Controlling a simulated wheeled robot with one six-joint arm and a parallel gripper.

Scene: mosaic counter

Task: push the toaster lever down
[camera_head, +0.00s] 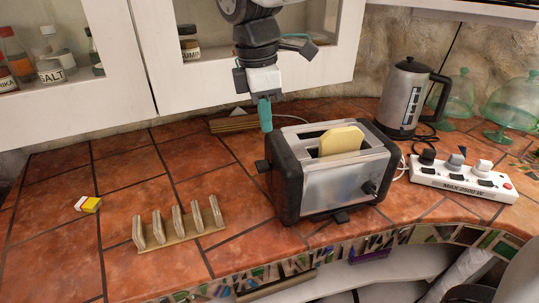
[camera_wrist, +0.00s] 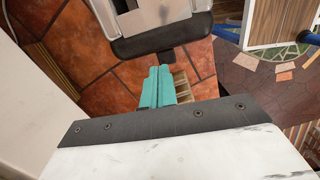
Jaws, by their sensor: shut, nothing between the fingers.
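The toaster (camera_head: 330,190) is silver with black ends and stands on the tiled counter. A slice of bread (camera_head: 341,140) sticks up from its slot. A small black lever (camera_head: 261,166) juts from its left end, above the counter. My gripper (camera_head: 265,127) has teal fingers pressed together, empty, pointing down. It hangs just beyond the toaster's left end, above the lever's height. In the wrist view the shut fingers (camera_wrist: 158,78) lie close to the toaster's black end (camera_wrist: 160,42). A dark tab there, likely the lever (camera_wrist: 168,56), is beside the fingertips; contact cannot be told.
A toast rack (camera_head: 180,234) stands front left of the toaster, and a small yellow-and-white block (camera_head: 88,204) lies farther left. A kettle (camera_head: 404,95) and a power strip (camera_head: 462,181) are to the right. White cabinets (camera_head: 75,105) stand behind. The left counter is mostly clear.

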